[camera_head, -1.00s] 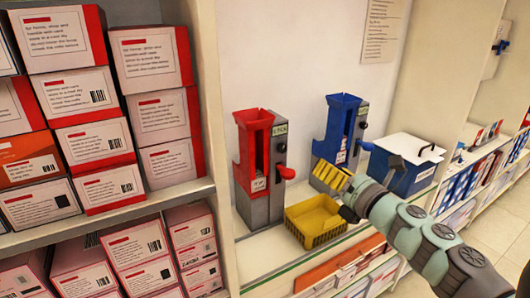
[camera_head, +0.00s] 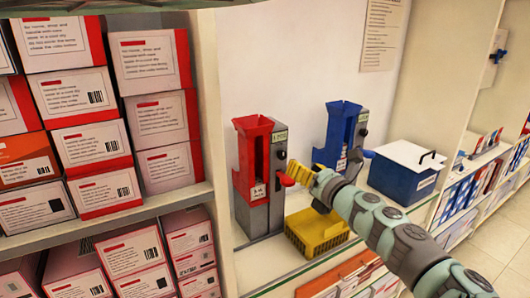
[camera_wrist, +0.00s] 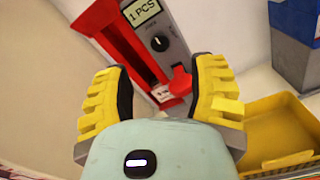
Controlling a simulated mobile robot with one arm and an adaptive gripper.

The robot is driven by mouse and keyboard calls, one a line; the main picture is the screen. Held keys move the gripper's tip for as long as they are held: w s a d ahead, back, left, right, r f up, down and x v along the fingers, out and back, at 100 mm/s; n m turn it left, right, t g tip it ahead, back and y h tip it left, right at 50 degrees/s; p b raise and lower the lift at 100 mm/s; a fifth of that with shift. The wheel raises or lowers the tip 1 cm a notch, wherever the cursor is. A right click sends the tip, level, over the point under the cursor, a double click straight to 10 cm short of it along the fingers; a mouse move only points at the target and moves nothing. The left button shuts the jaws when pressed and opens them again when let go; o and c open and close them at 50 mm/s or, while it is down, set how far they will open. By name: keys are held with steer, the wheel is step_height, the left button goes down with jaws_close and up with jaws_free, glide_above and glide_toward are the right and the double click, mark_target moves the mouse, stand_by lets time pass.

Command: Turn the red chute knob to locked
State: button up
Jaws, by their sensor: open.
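The red chute (camera_head: 250,150) stands upright on a grey base on the shelf; it also shows in the wrist view (camera_wrist: 107,37). Its grey side panel has a "1 PCS" label and a round black knob (camera_wrist: 159,43) with a light pointer mark. A red lever (camera_wrist: 180,83) sticks out below it. My gripper (camera_head: 301,172) is open and empty, just right of the red lever in the head view. In the wrist view its yellow fingers (camera_wrist: 162,72) stand to both sides of the lever and lower panel. I cannot tell whether they touch.
A blue chute (camera_head: 337,135) stands behind my gripper, to the right. A yellow basket (camera_head: 312,238) sits on the shelf below my gripper. A blue bin with a white lid (camera_head: 402,180) is at the right. Stacked boxes (camera_head: 150,60) fill the left shelves.

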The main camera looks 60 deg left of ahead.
mark_target(284, 155)
steer(key=a+p, duration=0.1)
steer(key=a, duration=0.3)
steer(key=shift+w+a+r, duration=0.1)
steer(key=shift+w+a, duration=0.1)
steer(key=shift+a, duration=0.5)
steer(key=shift+s+a, duration=0.1)
steer(key=shift+a, duration=0.5)
steer(key=shift+w+a+p, duration=0.35)
steer(key=shift+a, duration=0.3)
steer(key=shift+s+a, duration=0.15)
steer(key=shift+a, duration=0.4)
steer(key=shift+f, duration=0.2)
steer(key=shift+c, duration=0.2)
steer(key=shift+d, duration=0.1)
jaws_close()
